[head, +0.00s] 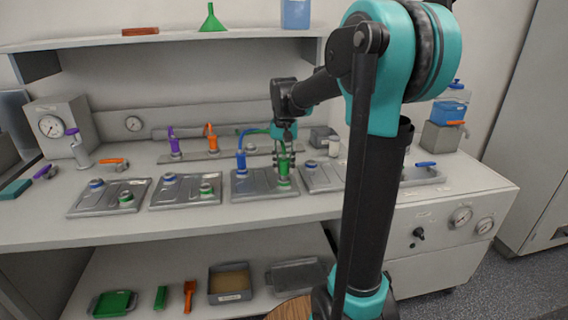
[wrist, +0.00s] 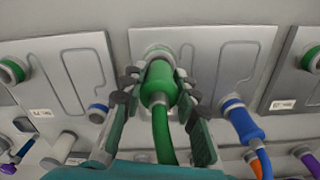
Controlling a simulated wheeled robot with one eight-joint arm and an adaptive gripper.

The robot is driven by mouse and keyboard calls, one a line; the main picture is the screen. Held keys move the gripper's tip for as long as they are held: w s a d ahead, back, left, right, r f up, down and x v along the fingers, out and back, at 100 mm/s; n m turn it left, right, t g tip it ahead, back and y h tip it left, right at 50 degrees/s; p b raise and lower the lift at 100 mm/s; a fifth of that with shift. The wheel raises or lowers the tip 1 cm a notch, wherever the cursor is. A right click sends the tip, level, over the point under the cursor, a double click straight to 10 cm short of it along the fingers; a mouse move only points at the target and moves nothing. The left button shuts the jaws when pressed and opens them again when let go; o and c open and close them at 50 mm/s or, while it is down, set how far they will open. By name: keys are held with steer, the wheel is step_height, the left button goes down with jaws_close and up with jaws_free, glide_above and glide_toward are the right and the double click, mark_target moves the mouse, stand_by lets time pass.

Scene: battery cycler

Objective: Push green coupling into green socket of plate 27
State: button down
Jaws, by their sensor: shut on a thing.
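My gripper (head: 284,146) is shut on the green coupling (head: 284,165), which hangs upright over the front right of a grey plate (head: 262,192). In the wrist view the fingers (wrist: 159,80) stand on both sides of the green coupling (wrist: 160,88), with its green hose running back between them. The coupling's front end is at the green socket (wrist: 157,52) and in line with it. I cannot tell how deep it sits. A blue coupling (head: 241,162) stands in the same plate's blue socket. I cannot read the plate number.
Neighbouring plates (head: 186,194) and (head: 110,199) lie to the left, with empty blue and green sockets. Another plate (head: 322,180) lies to the right, partly behind my arm. Purple (head: 174,143) and orange (head: 210,138) couplings stand on a rail behind. A shelf (head: 170,38) hangs above.

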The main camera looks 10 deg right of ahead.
steer(key=shift+f, duration=0.95)
stand_by(0.7)
steer(key=c, duration=0.7)
jaws_free()
